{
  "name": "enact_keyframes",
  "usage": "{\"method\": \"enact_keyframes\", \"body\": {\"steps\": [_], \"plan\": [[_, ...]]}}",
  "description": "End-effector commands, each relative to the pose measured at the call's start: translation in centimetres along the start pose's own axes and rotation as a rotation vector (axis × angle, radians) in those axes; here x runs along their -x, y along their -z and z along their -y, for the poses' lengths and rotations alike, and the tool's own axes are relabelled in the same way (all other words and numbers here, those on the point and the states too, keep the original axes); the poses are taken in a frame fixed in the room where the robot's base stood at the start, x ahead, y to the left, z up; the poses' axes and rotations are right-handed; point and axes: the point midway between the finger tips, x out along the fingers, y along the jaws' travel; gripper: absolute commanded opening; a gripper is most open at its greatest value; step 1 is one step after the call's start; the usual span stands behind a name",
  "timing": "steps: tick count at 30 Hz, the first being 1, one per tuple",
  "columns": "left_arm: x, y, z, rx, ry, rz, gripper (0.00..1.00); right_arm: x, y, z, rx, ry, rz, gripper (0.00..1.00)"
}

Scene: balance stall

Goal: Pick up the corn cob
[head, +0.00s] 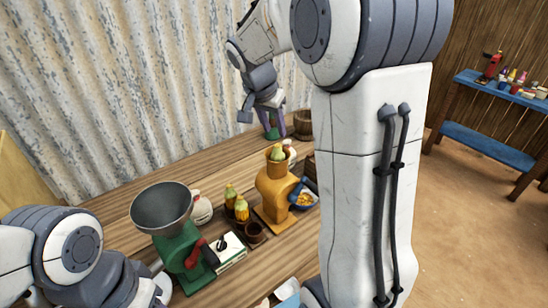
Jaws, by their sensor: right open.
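Two corn cobs, yellow with green tops, stand close together mid-table: one at the back (230,196) and one in front (241,211). Another pale green-yellow cob-like piece (277,153) sticks up from the top of an orange machine (272,190). My right gripper (262,110) is open and empty, tilted down above the far part of the table, behind and above the cobs and apart from them. My right arm hides much of the table's right side. My left arm enters at lower left; its gripper does not show.
A green grinder with a grey funnel (162,205) stands left of the cobs. A white jar (201,209), a small brown cup (255,233), a white box (231,251) and a blue bowl (305,199) crowd around. A corrugated wall (120,90) closes the back.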

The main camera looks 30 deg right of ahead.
Motion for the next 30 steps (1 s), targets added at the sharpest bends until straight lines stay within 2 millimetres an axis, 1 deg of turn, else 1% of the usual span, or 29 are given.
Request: {"method": "enact_keyframes", "body": {"steps": [1, 3, 6, 11, 16, 18, 21, 24, 29, 30], "plan": [[0.3, 0.0, 0.0, 0.0, 0.0, 0.0, 0.5, -0.9, -0.1, -0.1, 0.001, -0.006, 0.005, 0.41], [0.5, 0.0, 0.0, 0.0, 0.0, 0.0, 0.5, -2.0, -0.1, -0.1, 0.004, -0.005, 0.004, 0.41], [0.6, 0.0, 0.0, 0.0, 0.0, 0.0, 0.5, -3.2, -0.2, 0.0, 0.004, -0.003, 0.004, 0.41], [1.1, 0.0, -0.1, 0.001, 0.0, 0.0, 0.5, -4.2, -0.2, 0.1, 0.007, -0.001, 0.004, 0.41], [2.6, 0.1, -0.2, 0.001, 0.0, 0.0, 0.5, -6.6, -0.4, 0.3, 0.008, -0.004, 0.008, 0.41], [2.7, 0.1, -0.2, 0.001, 0.0, 0.0, 0.5, -7.7, -0.4, 0.4, 0.007, -0.003, 0.006, 0.41], [2.9, 0.1, -0.2, 0.001, 0.0, 0.0, 0.5, -8.7, -0.4, 0.4, 0.008, 0.0, 0.004, 0.41], [2.8, 0.1, -0.2, 0.002, 0.0, 0.0, 0.5, -9.0, -0.5, 0.5, 0.006, 0.001, 0.003, 0.41], [2.8, 0.1, -0.2, 0.001, 0.0, 0.0, 0.5, -9.0, -0.5, 0.5, 0.007, 0.002, 0.003, 0.41], [2.8, 0.1, -0.2, 0.001, 0.0, 0.0, 0.5, -9.0, -0.5, 0.5, 0.007, 0.002, 0.003, 0.3]]}}
